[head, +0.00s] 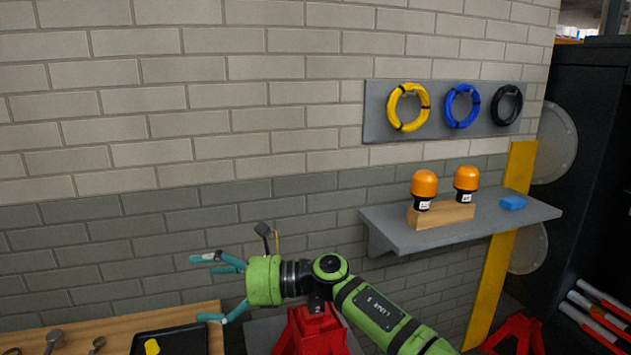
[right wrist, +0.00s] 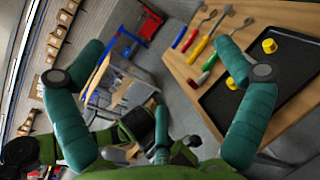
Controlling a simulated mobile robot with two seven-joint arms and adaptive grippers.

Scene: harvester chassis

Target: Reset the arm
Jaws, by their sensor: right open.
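My right arm comes in from the lower right in the head view, a green arm with black joints. Its gripper (head: 207,288) has teal fingers, spread wide and empty. It points left, in the air in front of the brick wall, above and beside the right end of the wooden bench (head: 120,322). In the right wrist view the same gripper (right wrist: 155,62) shows its fingers far apart with nothing between them. My left gripper is not seen.
A black tray (head: 172,343) with a yellow part lies on the bench, which also shows tools in the right wrist view (right wrist: 205,45). A grey wall shelf (head: 400,237) holds two orange beacons and a blue block. Red stands (head: 310,335) are below my arm.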

